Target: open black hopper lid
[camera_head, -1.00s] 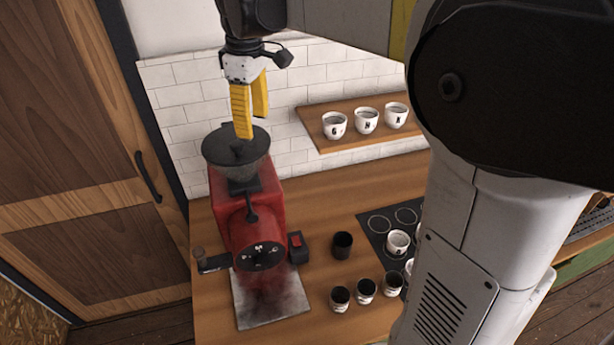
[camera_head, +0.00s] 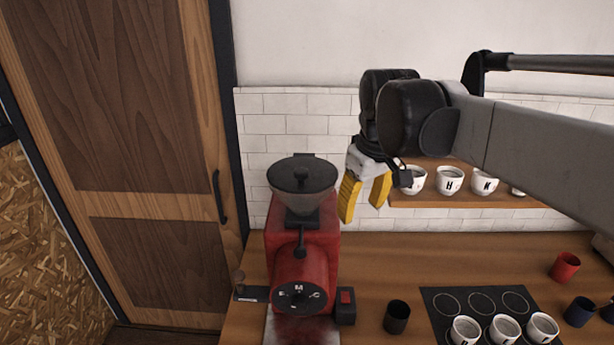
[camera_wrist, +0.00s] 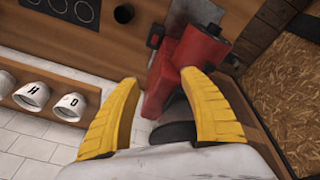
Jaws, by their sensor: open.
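My gripper (camera_head: 362,214) has yellow fingers, spread open and empty. In the head view it is just right of the hopper, apart from the lid. In the wrist view my gripper (camera_wrist: 160,112) shows the red grinder (camera_wrist: 185,60) beyond the fingers. The dark hopper part (camera_wrist: 178,132) there is partly hidden behind the right finger.
A wall shelf (camera_head: 430,199) with several white lettered cups stands right of and behind my gripper. A black cup (camera_head: 396,317), a dark mat (camera_head: 437,317) with white cups and a red cup (camera_head: 565,266) stand on the counter. A wooden door (camera_head: 130,150) is at the left.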

